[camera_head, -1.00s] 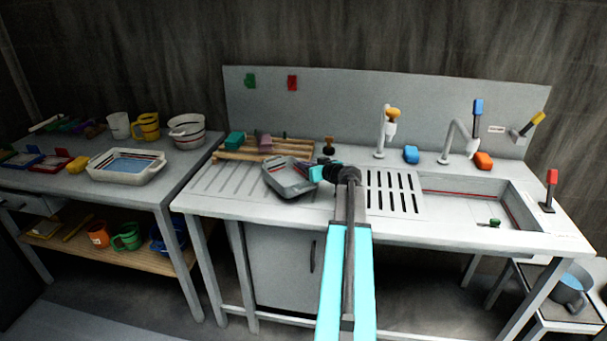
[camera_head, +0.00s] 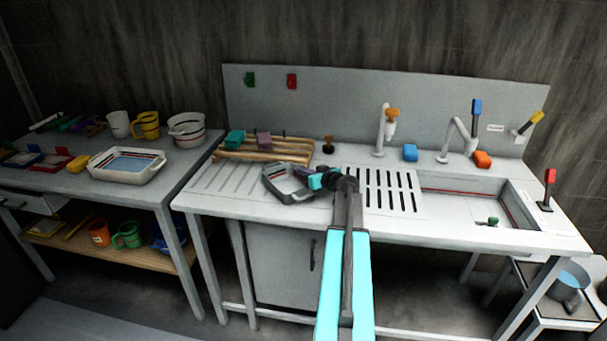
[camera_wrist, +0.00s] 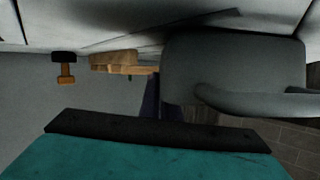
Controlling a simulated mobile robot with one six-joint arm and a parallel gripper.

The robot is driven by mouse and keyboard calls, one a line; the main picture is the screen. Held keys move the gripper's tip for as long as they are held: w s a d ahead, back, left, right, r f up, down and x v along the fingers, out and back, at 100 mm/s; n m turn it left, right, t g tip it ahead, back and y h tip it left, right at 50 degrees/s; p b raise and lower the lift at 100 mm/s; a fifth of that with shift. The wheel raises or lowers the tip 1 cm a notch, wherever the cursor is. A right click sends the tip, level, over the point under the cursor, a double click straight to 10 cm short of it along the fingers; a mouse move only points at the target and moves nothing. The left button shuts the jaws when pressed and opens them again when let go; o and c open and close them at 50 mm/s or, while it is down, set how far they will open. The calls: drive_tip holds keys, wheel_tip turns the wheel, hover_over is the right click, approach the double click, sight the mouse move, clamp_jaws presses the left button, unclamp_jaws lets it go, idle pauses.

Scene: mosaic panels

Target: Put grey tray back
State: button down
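The grey tray (camera_head: 276,195), with a dark rim line and pale inside, lies nearly level on the ribbed left part of the sink counter, in front of the wooden rack. My gripper (camera_head: 311,179) is at the tray's right end, with a teal part and a dark purple part over its edge. In the wrist view a grey body with a loop handle, apparently the tray (camera_wrist: 235,65), is close at the upper right. A teal and black gripper part fills the bottom there. Whether the fingers grip the tray is hidden.
The wooden rack (camera_head: 287,152) holds a teal and a mauve block behind the tray. A brown stamp-like item (camera_head: 328,145) stands right of it. Drain slots and the sink (camera_head: 470,193) lie to the right. The side table (camera_head: 75,185) is crowded.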

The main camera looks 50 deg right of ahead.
drive_tip(key=c, duration=2.4)
unclamp_jaws()
drive_tip(key=shift+c, duration=0.2)
drive_tip(key=o, duration=0.4)
drive_tip(key=shift+o, duration=0.2)
drive_tip(key=shift+r+p, duration=0.2)
drive_tip(key=shift+p, duration=0.2)
drive_tip(key=shift+b+v, duration=1.9)
drive_tip(key=shift+v, duration=4.1)
drive_tip(key=shift+w, duration=0.1)
